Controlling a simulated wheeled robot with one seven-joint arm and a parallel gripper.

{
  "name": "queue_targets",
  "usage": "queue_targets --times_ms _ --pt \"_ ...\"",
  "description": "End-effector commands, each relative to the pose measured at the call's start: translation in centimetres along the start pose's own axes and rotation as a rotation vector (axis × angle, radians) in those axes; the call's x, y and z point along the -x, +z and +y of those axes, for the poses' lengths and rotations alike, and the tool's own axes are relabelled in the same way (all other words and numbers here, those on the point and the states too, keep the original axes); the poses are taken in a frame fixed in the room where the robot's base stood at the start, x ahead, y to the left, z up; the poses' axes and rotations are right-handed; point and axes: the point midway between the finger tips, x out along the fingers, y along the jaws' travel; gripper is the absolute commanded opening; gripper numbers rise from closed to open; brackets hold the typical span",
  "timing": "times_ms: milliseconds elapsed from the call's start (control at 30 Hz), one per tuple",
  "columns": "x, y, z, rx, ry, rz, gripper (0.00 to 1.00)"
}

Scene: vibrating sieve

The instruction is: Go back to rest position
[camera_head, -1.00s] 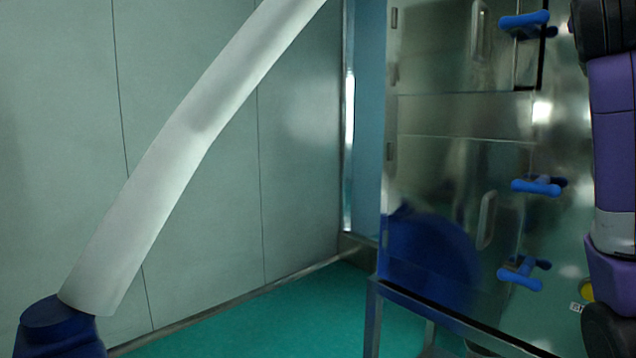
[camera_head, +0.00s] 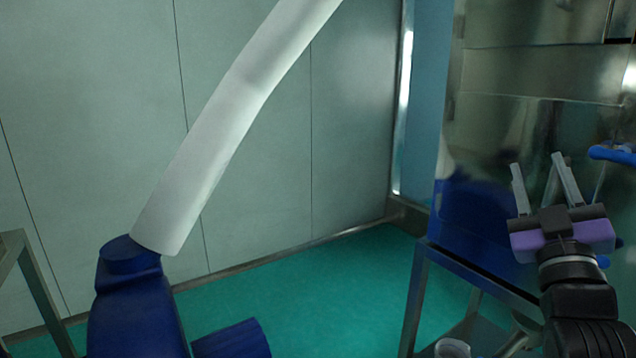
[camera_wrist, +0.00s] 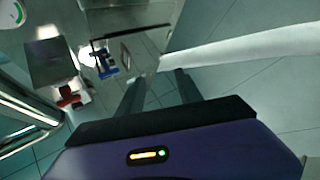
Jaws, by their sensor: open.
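My gripper (camera_head: 545,182) is at the right of the head view, pointing up, with its two pale fingers apart and nothing between them. It stands in front of the steel cabinet (camera_head: 535,110). In the wrist view my gripper (camera_wrist: 158,84) also shows two spread fingers with an empty gap. Beyond them are a blue handle (camera_wrist: 105,64) and a red handle (camera_wrist: 69,97) on the left.
A white pipe (camera_head: 225,120) rises from a blue machine part (camera_head: 138,300) at the left. A metal frame (camera_head: 35,285) stands at the far left. Green floor (camera_head: 310,290) lies open between the blue part and the cabinet stand (camera_head: 415,300).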

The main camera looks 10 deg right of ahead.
Motion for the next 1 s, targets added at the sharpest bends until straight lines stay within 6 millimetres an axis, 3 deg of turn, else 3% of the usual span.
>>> queue_targets --times_ms 33,200,433,700,1000 --pt "2.1 0.9 -1.6 -0.048 -0.024 -0.009 0.42" --pt "8.6 2.8 -5.2 -0.2 -0.082 -0.027 0.42" --pt "17.8 4.4 -8.7 -0.378 -0.157 -0.081 0.42" --pt "28.6 5.1 -10.7 -0.538 -0.243 -0.181 0.42" --pt "40.0 5.2 -10.7 -0.628 -0.357 -0.345 0.42"
